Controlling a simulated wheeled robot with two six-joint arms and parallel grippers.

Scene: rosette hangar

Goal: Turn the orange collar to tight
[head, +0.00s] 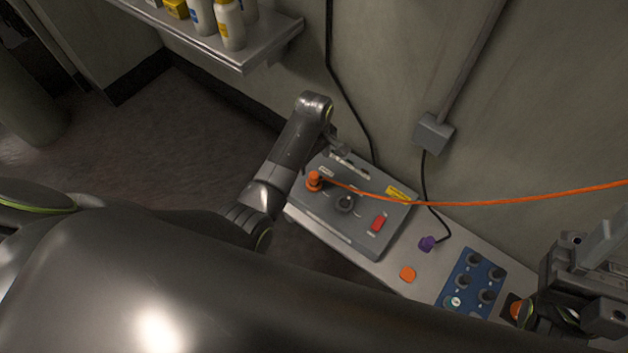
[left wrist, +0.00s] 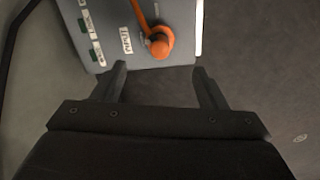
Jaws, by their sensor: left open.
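The orange collar (head: 314,182) sits at the left end of a grey panel box, with an orange cable (head: 450,204) running from it to the right. In the left wrist view the collar (left wrist: 158,45) shows beside a label reading INPUT, just beyond the fingertips. My left gripper (left wrist: 161,72) is open and empty, its two fingers apart, with the collar ahead of the gap and not between them.
The grey box (head: 340,232) carries a dark knob (head: 345,203) and a red switch (head: 378,222). On the bench lie a purple plug (head: 427,243), an orange disc (head: 407,274) and a blue panel (head: 472,284) with several knobs. A shelf (head: 255,52) holds bottles at upper left.

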